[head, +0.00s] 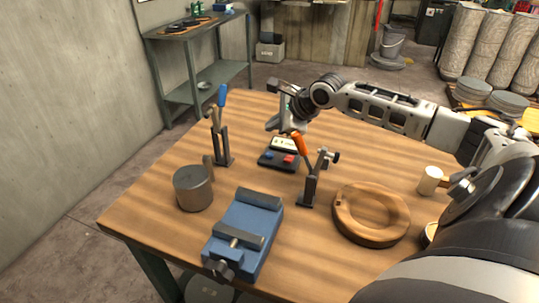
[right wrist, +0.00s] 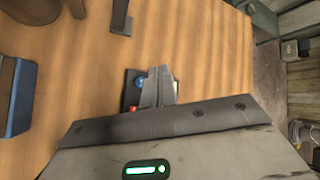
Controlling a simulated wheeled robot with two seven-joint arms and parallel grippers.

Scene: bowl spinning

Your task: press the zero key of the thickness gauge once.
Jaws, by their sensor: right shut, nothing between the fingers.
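The thickness gauge (head: 266,162) is a small dark box with a pale display (head: 284,144) and a red and a blue key on top. It lies on the wooden table. I cannot read which key is the zero key. My right gripper (head: 274,125) is shut and empty, just behind and above the gauge. In the right wrist view its fingers (right wrist: 159,72) overlap the gauge (right wrist: 130,94) and hide part of it. The blue key (right wrist: 139,83) and red key (right wrist: 132,108) show beside the fingers. I cannot tell whether they touch. My left gripper is out of view.
An orange-handled clamp (head: 311,184) stands close right of the gauge. A blue-handled clamp (head: 222,145) stands left. The table's far left is clear.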

